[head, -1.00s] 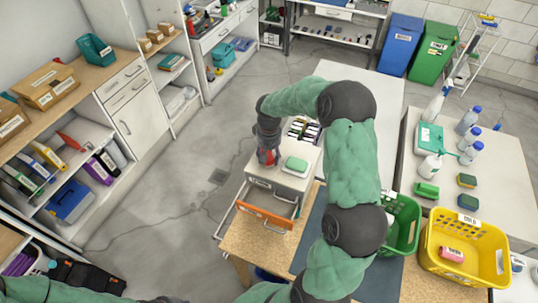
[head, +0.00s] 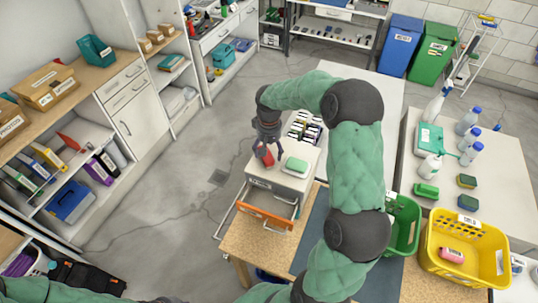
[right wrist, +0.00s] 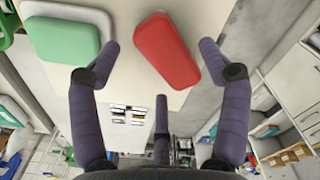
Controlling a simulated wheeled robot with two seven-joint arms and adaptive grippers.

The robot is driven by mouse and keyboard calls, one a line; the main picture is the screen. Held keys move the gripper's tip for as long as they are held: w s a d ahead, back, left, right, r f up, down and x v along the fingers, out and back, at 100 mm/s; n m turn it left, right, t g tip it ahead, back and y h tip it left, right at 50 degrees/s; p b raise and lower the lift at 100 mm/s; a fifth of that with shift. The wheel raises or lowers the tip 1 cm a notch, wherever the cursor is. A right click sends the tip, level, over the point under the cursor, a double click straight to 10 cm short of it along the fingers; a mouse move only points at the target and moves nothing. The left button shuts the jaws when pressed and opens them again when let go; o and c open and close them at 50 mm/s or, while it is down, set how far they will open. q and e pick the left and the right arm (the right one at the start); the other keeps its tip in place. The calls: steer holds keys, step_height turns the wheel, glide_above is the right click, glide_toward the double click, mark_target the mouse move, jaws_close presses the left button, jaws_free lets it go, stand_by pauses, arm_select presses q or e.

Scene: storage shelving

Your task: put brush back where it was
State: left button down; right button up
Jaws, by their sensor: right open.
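A rounded red block (head: 265,156), which could be the brush, lies on the white top of a small drawer unit (head: 292,181). My right gripper (head: 266,146) is open just above it. In the right wrist view the red block (right wrist: 167,50) lies between my spread fingers (right wrist: 161,50), with a visible gap at the left finger; contact cannot be told. A green-and-white block (head: 296,166) lies beside it on the same top. Bristles are not visible on either.
An orange-fronted drawer (head: 265,214) stands open below the top. Several small dark-and-white items (head: 305,128) stand behind the unit. A green basket (head: 404,226) and a yellow basket (head: 430,262) are to the right. Open floor lies left.

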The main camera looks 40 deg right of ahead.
mark_target(269, 154)
step_height(269, 154, up, 8)
steer(key=shift+r, duration=0.25)
stand_by(1.3)
